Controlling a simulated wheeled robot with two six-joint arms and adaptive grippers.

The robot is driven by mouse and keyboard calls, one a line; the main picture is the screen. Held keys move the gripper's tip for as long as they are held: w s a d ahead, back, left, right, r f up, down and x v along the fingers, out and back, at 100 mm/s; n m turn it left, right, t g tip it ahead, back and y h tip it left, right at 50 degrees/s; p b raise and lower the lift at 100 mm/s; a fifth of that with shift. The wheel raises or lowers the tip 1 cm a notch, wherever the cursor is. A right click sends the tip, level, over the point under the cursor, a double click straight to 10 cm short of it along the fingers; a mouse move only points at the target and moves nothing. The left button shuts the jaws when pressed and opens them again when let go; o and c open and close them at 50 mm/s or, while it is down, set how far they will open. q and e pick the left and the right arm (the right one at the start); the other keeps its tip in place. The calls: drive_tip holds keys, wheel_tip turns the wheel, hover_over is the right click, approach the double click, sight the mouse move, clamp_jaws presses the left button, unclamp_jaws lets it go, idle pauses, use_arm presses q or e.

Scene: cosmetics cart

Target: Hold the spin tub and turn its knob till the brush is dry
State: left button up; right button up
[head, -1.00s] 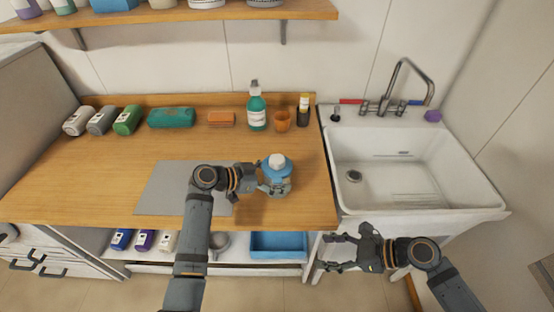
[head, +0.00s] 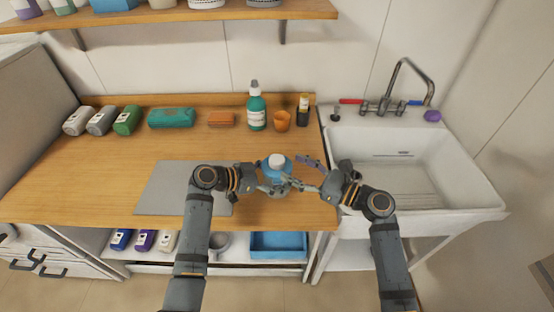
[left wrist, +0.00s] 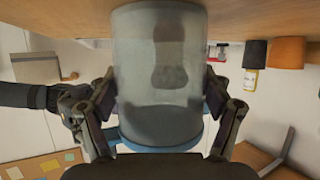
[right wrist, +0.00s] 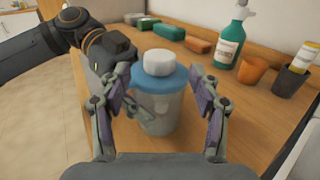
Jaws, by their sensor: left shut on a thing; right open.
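The spin tub (head: 277,178) stands upright on the wooden counter, with a blue lid and a white knob (head: 277,160) on top. In the left wrist view its clear wall (left wrist: 140,85) shows a dark, blurred brush shape (left wrist: 170,60) inside. My left gripper (head: 264,184) is shut around the tub's body from the left. My right gripper (head: 300,172) is open just right of the tub, its fingers pointing at it. In the right wrist view the knob (right wrist: 159,62) and blue lid (right wrist: 160,80) appear between the open fingers, not gripped.
A green pump bottle (head: 256,112), an orange cup (head: 282,121) and a dark cup (head: 303,115) stand behind the tub. A grey mat (head: 160,190) lies to the left. The white sink (head: 400,210) is at right. A shelf (head: 200,14) hangs above.

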sight(284, 163)
drive_tip(key=x, duration=0.6)
drive_tip(key=shift+a, duration=0.25)
drive_tip(key=c, duration=1.2)
